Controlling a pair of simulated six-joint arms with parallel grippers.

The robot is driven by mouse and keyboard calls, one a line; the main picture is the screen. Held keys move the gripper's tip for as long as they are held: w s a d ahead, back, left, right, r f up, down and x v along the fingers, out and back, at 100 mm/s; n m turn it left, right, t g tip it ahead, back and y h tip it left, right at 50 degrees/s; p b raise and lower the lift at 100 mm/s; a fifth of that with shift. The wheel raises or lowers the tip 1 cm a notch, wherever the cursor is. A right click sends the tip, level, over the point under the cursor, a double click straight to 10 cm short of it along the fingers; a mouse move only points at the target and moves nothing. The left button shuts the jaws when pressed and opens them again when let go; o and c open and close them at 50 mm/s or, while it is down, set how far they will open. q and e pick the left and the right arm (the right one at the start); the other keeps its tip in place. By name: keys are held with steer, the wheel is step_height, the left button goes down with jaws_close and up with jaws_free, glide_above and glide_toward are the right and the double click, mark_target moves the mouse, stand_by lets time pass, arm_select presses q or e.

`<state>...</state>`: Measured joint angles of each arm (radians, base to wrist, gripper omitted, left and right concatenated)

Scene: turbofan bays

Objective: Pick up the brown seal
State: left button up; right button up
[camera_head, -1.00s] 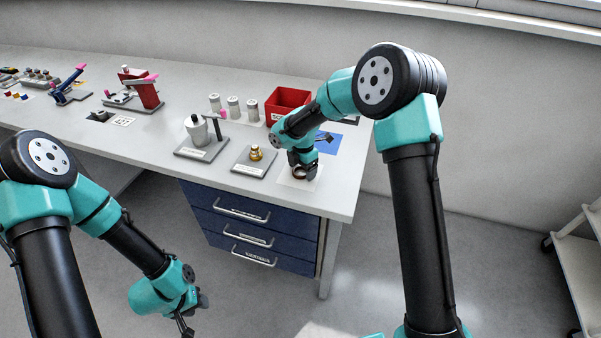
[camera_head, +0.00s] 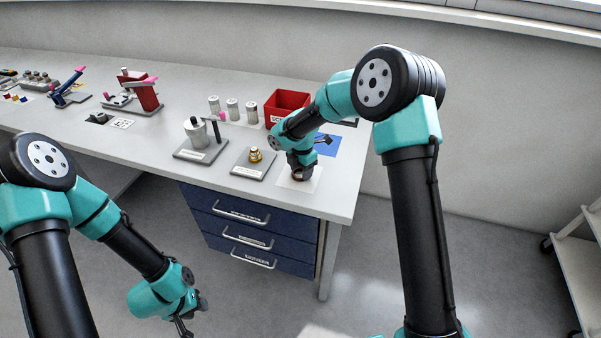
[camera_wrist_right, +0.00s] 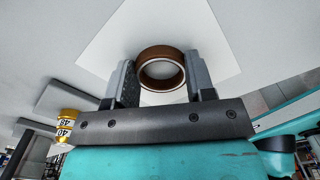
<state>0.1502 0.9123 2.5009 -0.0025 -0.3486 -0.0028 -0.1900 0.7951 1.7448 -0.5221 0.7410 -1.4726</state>
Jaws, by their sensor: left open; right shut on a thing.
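The brown seal is a ring (camera_wrist_right: 161,54) with a pale inner face, seen between my right gripper's fingers in the right wrist view. My right gripper (camera_wrist_right: 163,80) is shut on it, one finger on each side. In the head view the seal (camera_head: 298,177) shows only in part under my right gripper (camera_head: 299,172), over the white sheet (camera_head: 312,184). I cannot tell whether the seal touches the sheet. My left gripper (camera_head: 192,312) is open and empty, low in front of the bench and away from the seal.
A grey plate (camera_head: 245,170) with a brass fitting (camera_head: 255,155) lies left of the sheet. A red bin (camera_head: 287,104) and a blue mat (camera_head: 328,147) are behind. Several grey cylinders (camera_head: 233,109) stand left of the bin. The bench's right edge is close by.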

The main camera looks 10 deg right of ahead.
steer(key=shift+r, duration=0.1)
steer(key=shift+r, duration=1.35)
steer(key=s+a+r, duration=0.1)
steer(key=s+a, duration=0.1)
steer(key=s, duration=0.5)
steer(key=s+a+r, duration=0.1)
steer(key=s+a, duration=0.1)
steer(key=s, duration=0.6)
steer(key=shift+s, duration=0.25)
